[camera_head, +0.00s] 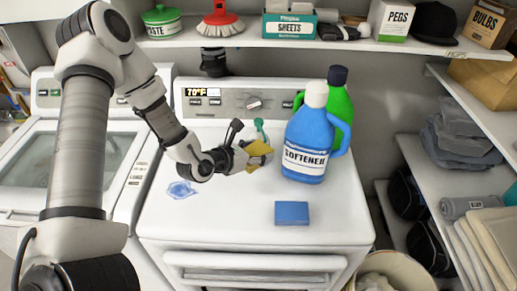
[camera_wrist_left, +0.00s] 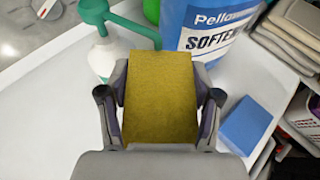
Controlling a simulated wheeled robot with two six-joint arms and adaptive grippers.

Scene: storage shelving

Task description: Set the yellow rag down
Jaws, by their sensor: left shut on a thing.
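The yellow rag (camera_head: 258,155) is a flat, block-like yellow piece held above the white dryer top. It also shows in the left wrist view (camera_wrist_left: 160,95), between the two fingers. My left gripper (camera_head: 247,157) is shut on it, just left of the blue softener bottle. In the left wrist view my left gripper (camera_wrist_left: 160,100) has one finger on each side of the rag. My right gripper is not in view.
The blue softener bottle (camera_head: 305,145) stands before a green bottle (camera_head: 341,103). A blue sponge-like block (camera_head: 292,213) lies at the front; a blue crumpled piece (camera_head: 181,190) lies left. A green-topped spray bottle (camera_wrist_left: 102,45) is behind the rag. The front-middle dryer top (camera_head: 225,220) is clear.

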